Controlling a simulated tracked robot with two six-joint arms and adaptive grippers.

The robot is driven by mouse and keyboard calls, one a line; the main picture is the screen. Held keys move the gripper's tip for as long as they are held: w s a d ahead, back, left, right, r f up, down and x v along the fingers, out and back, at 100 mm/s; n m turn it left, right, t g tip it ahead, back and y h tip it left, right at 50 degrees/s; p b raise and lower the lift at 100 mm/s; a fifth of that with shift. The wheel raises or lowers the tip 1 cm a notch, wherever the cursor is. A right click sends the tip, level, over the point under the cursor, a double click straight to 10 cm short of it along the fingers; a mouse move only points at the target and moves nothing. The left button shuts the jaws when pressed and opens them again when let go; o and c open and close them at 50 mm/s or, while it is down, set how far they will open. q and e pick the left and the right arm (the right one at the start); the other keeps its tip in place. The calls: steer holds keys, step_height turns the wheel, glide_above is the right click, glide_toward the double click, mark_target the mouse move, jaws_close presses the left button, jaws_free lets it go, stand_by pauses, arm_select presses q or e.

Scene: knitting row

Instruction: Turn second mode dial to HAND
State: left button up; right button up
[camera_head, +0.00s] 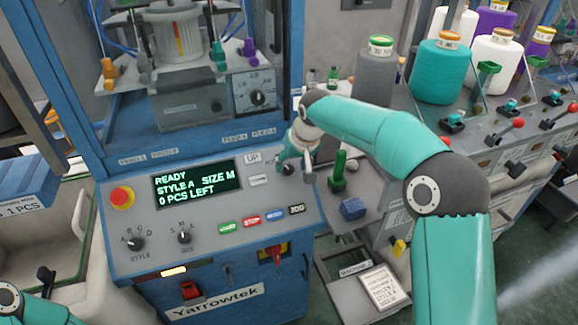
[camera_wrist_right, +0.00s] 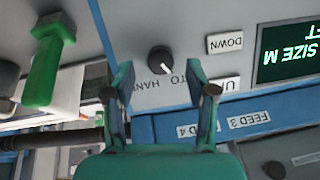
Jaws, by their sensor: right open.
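The mode dial (camera_wrist_right: 160,60) is a black knob on the machine's grey panel, between my right fingers in the wrist view. Its white pointer mark faces down and slightly right there. Lettering including HAND lies beside it, partly covered by a finger. In the head view the dial (camera_head: 287,170) shows small and dark at the panel's right end. My right gripper (camera_wrist_right: 160,80) is open and empty, its fingertips either side of the dial's lower edge; I see no contact. It also shows in the head view (camera_head: 298,164). My left gripper is out of view.
The panel carries a display (camera_head: 197,183) reading READY, a red stop button (camera_head: 122,197), style (camera_head: 136,243) and size (camera_head: 184,237) dials, and several coloured buttons. A green-handled lever (camera_head: 339,172) and blue block (camera_head: 353,208) stand close right of my right gripper.

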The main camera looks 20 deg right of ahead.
mark_target(288, 170)
steer(key=shift+x, duration=1.35)
jaws_close()
